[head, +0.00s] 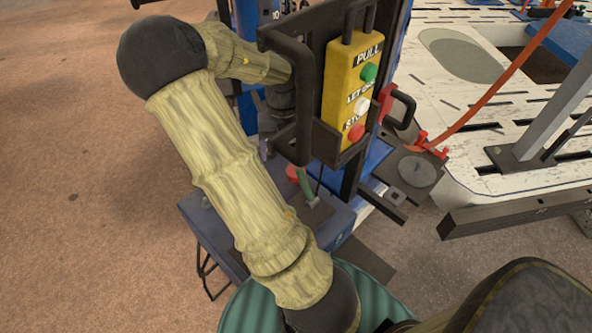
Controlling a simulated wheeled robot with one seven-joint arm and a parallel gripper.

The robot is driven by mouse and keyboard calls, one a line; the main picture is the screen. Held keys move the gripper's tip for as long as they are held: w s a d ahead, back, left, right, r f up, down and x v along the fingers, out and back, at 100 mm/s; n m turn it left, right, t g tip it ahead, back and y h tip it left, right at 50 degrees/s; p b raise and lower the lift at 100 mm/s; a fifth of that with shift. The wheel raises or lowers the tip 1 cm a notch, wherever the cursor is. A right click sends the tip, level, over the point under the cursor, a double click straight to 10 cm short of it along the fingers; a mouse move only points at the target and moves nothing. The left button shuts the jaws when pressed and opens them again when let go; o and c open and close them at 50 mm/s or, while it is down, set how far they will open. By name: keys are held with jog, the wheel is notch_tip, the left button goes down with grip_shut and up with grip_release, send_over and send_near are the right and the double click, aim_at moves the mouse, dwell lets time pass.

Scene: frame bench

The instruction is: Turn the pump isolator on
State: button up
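No label marks the pump isolator. A small green lever (306,187) stands tilted on a blue-grey box (225,232) low in the middle of the head view; it may be the isolator's handle. A red round cap (292,173) sits just left of the lever's top. My arm rises from the bottom, bends at the upper left and comes back right. Its dark end, with my gripper (277,112), is above the box and left of the yellow control box. A black bar partly hides it, and its fingers cannot be made out.
The yellow control box (352,88), with green, white and red buttons, hangs on a dark frame with black bars (300,130). A white slotted bench (460,105) with an orange hose (490,93) is at the right. Brown floor on the left is clear.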

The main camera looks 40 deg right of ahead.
jog(key=w+d+r+m+h, duration=0.1)
jog(key=d+r+m, duration=0.1)
jog(key=d+m, duration=0.4)
jog(key=m, duration=0.3)
jog(key=shift+w+r+t, duration=0.2)
jog(key=shift+r+t, duration=0.15)
jog(key=shift+t, duration=0.05)
jog(key=shift+b, duration=0.3)
notch_tip(320, 180, down, 18)
jog(key=b, duration=0.8)
jog(key=shift+w+r+b, duration=0.1)
jog(key=shift+r+b, duration=0.15)
jog(key=shift+b, duration=0.05)
jog(key=c, duration=1)
